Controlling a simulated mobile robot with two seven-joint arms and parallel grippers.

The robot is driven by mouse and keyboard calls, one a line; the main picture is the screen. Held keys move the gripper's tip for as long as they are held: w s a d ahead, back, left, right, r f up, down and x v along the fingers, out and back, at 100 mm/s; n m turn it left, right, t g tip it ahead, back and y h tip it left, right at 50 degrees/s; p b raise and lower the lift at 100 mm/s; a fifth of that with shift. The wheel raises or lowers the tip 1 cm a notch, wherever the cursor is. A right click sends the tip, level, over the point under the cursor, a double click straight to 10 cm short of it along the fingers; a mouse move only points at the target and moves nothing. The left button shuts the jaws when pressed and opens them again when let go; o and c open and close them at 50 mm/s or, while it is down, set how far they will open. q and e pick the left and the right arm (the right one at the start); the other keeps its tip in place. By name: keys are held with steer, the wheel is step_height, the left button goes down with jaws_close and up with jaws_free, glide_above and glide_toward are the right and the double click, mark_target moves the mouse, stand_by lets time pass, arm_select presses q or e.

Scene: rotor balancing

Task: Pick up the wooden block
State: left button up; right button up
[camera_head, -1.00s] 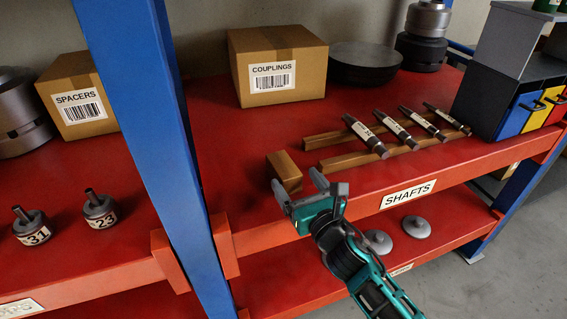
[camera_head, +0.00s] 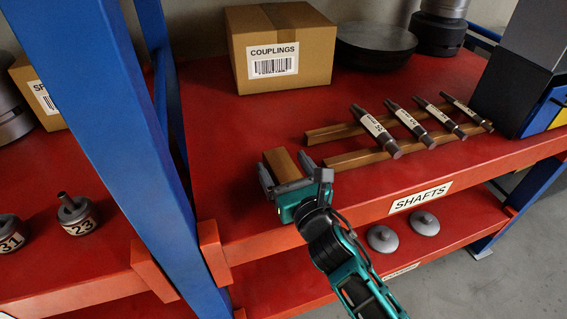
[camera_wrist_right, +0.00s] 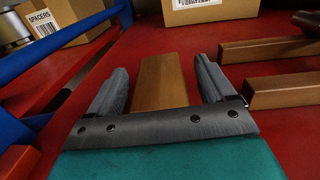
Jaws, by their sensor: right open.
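The wooden block (camera_head: 281,163) is a short brown bar lying on the red shelf, left of the shaft rails. My right gripper (camera_head: 285,174) is open at its near end, one finger on each side. In the right wrist view the block (camera_wrist_right: 160,82) lies between the two grey fingers (camera_wrist_right: 164,80), with visible gaps on both sides. The near end of the block is hidden behind the gripper's palm. My left gripper is not in view.
Wooden rails (camera_head: 357,156) carrying several labelled shafts (camera_head: 410,124) lie just right of the gripper. A couplings box (camera_head: 280,48) stands behind. A blue post (camera_head: 118,130) rises to the left. Red shelf between block and box is clear.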

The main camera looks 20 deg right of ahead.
steer(key=shift+w, duration=0.15)
steer(key=c, duration=1)
steer(key=shift+r, duration=0.1)
steer(key=shift+c, duration=0.6)
steer(key=shift+r, duration=0.1)
